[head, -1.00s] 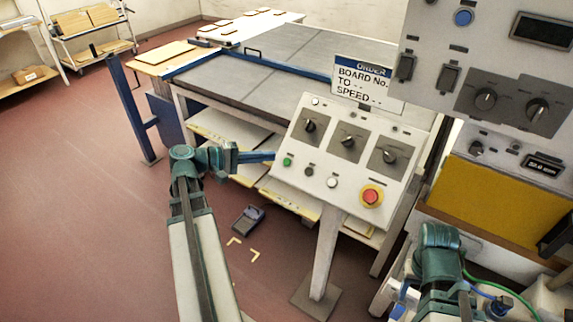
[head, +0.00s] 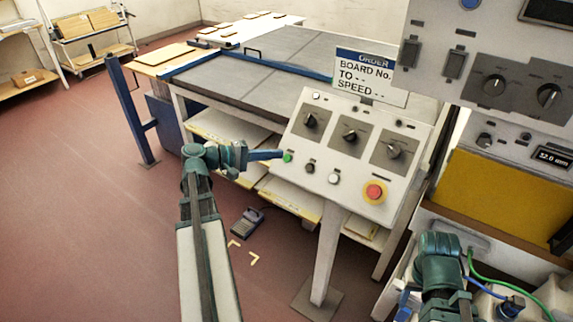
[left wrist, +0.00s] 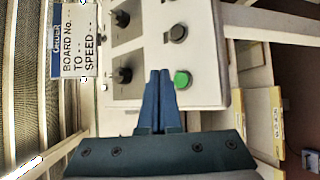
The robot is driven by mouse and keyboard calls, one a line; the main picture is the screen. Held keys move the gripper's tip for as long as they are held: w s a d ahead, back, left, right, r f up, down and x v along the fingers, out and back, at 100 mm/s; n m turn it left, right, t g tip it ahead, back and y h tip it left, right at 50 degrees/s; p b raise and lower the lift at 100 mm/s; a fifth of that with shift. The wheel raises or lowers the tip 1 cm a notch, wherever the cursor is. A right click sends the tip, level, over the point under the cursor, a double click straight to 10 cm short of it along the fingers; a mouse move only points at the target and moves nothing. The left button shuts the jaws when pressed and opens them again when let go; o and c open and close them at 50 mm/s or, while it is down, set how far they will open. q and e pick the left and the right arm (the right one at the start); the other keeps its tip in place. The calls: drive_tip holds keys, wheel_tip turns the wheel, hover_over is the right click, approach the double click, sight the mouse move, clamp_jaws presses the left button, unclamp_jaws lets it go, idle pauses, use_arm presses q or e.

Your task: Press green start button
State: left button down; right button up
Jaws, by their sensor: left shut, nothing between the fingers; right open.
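The green start button (head: 287,157) is at the lower left of the sloped control panel (head: 318,178). My left gripper (head: 280,155) is shut and empty, its fingertips right beside the green button in the head view. In the left wrist view the closed blue fingers (left wrist: 159,78) point at the panel, and the green button (left wrist: 182,79) shows just right of the tips. I cannot tell whether they touch. My right gripper (head: 437,275) is low at the right, over the bench; its fingers are hard to make out.
A large control box (head: 490,80) is at the upper right. The floor at left is clear.

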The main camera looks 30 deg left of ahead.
use_arm(q)
drive_tip(key=shift+w+f+b, duration=0.6)
drive_tip(key=shift+w+f, duration=0.3)
drive_tip(key=shift+w, duration=0.05)
idle(1.5)
drive_tip(key=shift+w+f+b, duration=0.3)
drive_tip(key=shift+w+f+b, duration=0.25)
drive_tip(key=shift+b, duration=0.05)
idle(0.7)
drive_tip(key=shift+r, duration=0.1)
idle(0.3)
drive_tip(key=shift+s+r+p, duration=0.5)
drive_tip(key=shift+s+p, duration=0.1)
drive_tip(key=s+r+p, duration=0.3)
drive_tip(key=shift+s+r, duration=0.25)
idle(0.4)
